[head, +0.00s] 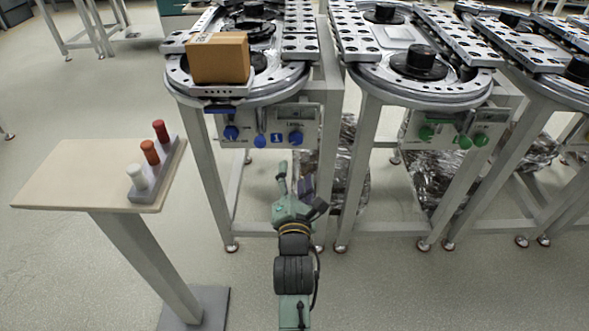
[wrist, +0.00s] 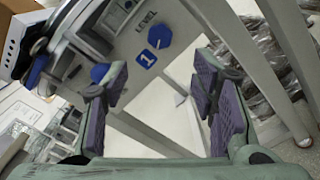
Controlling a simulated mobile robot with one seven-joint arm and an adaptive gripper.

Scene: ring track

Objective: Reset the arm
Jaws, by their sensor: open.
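My gripper (head: 294,178) is at the end of my green arm, low in front of the leftmost ring track (head: 190,90). In the wrist view my gripper (wrist: 160,88) is open, with its purple pads apart and nothing between them. Past the fingers the wrist view shows a panel marked LEVEL, with a blue knob (wrist: 172,42) and a blue "1" label (wrist: 146,58). The gripper appears apart from the panel.
A cardboard box (head: 219,58) sits on the leftmost track. A small beige table (head: 75,172) at the left holds a rack with white, orange and red pegs (head: 160,130). Foil-like bundles (head: 345,165) lie beneath the tracks. Floor (head: 410,290) is clear at the lower right.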

